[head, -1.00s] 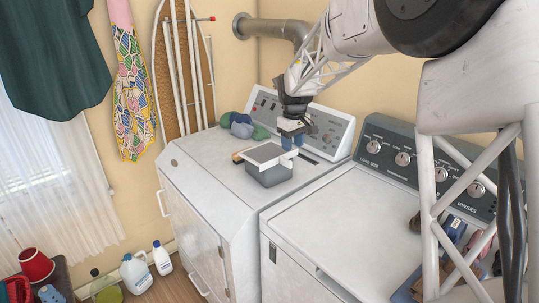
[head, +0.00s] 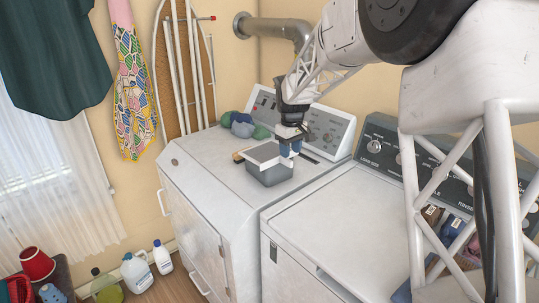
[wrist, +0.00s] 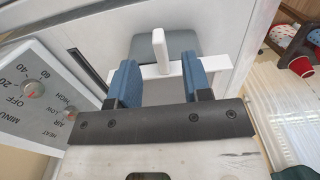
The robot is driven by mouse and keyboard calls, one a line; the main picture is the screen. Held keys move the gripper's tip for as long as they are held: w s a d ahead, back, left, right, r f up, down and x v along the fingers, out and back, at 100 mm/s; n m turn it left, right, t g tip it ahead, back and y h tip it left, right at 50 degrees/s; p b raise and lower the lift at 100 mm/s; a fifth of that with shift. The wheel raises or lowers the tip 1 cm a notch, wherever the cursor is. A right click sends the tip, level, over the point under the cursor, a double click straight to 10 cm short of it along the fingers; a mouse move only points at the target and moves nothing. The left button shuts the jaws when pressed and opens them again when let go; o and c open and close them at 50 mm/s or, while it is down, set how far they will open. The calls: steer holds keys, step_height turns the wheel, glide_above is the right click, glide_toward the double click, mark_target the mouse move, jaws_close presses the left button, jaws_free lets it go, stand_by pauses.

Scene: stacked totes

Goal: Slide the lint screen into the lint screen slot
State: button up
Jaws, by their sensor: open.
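The lint screen (head: 264,153), a grey panel with a white frame, lies across a grey bin (head: 268,177) on the white dryer top. Its white end bar and upright tab (wrist: 161,50) show in the wrist view. My gripper (head: 289,150) is open at the screen's right end. In the wrist view, its blue fingers (wrist: 160,76) stand on either side of the tab, with gaps between. A dark slit (wrist: 88,68) in the dryer top, which looks like the lint screen slot, runs near the control panel. The fingers partly hide the white bar.
The dryer's control panel (head: 322,128) rises behind the gripper. Rolled cloths (head: 243,125) lie at the dryer's back left. The washer (head: 340,225) stands to the right, its lid clear. The dryer top's front left is free.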

mark_target(290, 160)
steer(key=shift+f, duration=0.1)
steer(key=shift+w+f, duration=0.1)
steer(key=shift+f, duration=2.4)
steer(key=shift+c, duration=0.4)
jaws_close()
